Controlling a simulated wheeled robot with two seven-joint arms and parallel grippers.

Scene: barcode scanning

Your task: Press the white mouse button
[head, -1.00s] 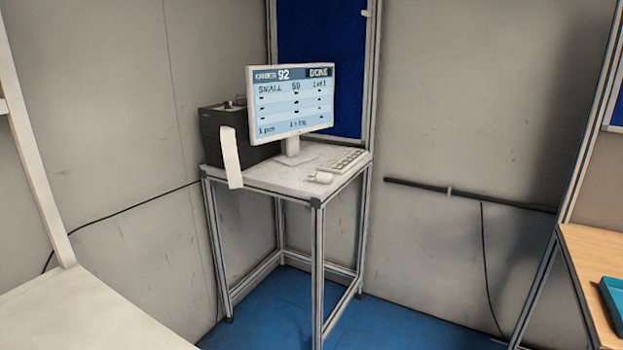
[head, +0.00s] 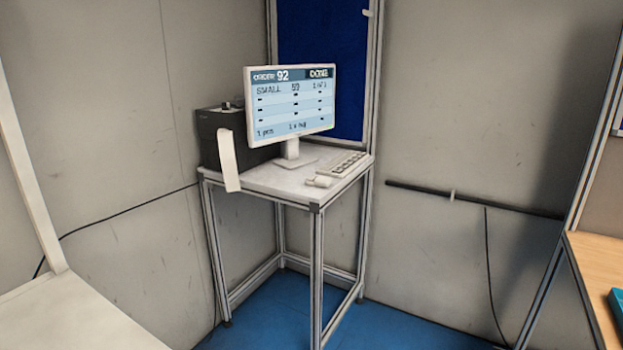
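The white mouse (head: 319,181) lies near the front right corner of a small metal-framed stand (head: 262,182). It sits in front of the white keyboard (head: 342,165). It looks small here, and its button cannot be made out. A white monitor (head: 290,104) stands behind it, with a lit screen showing "ORDER 92" and "DONE". Neither of my grippers is in view.
A black printer (head: 222,137) with a white paper strip (head: 229,161) stands left of the monitor. A white table (head: 75,318) is at the lower left, and a wooden table (head: 598,268) with a teal tray (head: 616,308) at the right.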

